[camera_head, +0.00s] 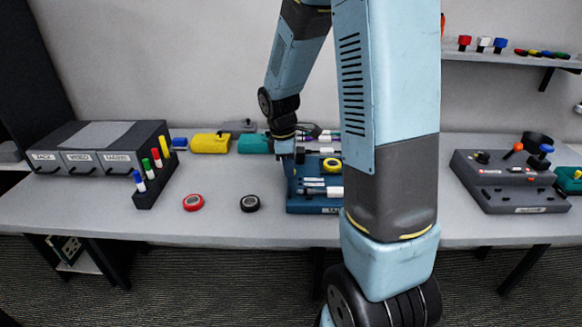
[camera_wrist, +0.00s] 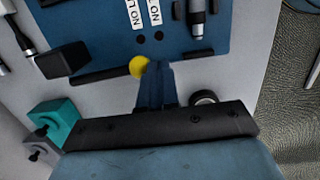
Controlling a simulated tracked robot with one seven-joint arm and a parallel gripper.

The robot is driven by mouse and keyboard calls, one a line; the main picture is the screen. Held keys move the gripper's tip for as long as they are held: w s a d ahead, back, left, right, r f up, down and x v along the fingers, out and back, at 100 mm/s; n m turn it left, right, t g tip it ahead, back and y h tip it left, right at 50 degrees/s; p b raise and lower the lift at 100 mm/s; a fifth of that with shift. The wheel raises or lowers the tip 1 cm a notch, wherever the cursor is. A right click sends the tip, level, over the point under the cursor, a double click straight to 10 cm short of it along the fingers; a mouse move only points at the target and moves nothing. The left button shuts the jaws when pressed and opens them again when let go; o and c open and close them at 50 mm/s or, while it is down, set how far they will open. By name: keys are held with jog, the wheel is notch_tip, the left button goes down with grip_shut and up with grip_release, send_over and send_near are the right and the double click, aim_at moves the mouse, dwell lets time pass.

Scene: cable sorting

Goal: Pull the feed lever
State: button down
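The blue panel (camera_head: 312,208) stands mid-table with white labels, cables and a yellow tape ring on it. It also fills the top of the wrist view (camera_wrist: 105,30). A round yellow knob (camera_wrist: 139,67) shows there at the panel's near edge; I cannot tell for sure that it is the feed lever's. My gripper (camera_wrist: 153,72) has its narrow fingers together at the middle of its black rail, with no gap visible. The fingertips are just right of the knob; I cannot tell whether they touch it. In the head view my gripper (camera_head: 299,157) is at the panel's back left corner.
A dark console (camera_head: 490,190) with small knobs stands at the right. A drawer box (camera_head: 97,152) and a marker rack (camera_head: 148,190) are at the left. Red (camera_head: 193,202) and black (camera_head: 250,203) tape rings lie in front.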

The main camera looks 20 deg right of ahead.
jog(key=shift+s, duration=0.1)
jog(key=shift+a+r, duration=0.15)
jog(key=shift+r, duration=0.15)
jog(key=s+a+r, duration=0.2)
jog(key=r, duration=0.3)
jog(key=s+a+r, duration=0.2)
jog(key=s+r, duration=0.1)
jog(key=r, duration=0.3)
jog(key=shift+r, duration=0.2)
jog(key=shift+s, duration=0.1)
jog(key=s+r+m+t, duration=0.3)
jog(key=s+r+m, duration=0.2)
jog(key=s, duration=0.3)
jog(key=s+d+r+m+t+y, duration=0.1)
jog(key=s+r+m+t, duration=0.2)
jog(key=s+r+m, duration=0.3)
jog(key=shift+s+d+m, duration=0.2)
jog(key=shift+s+m, duration=0.65)
jog(key=shift+m, duration=0.25)
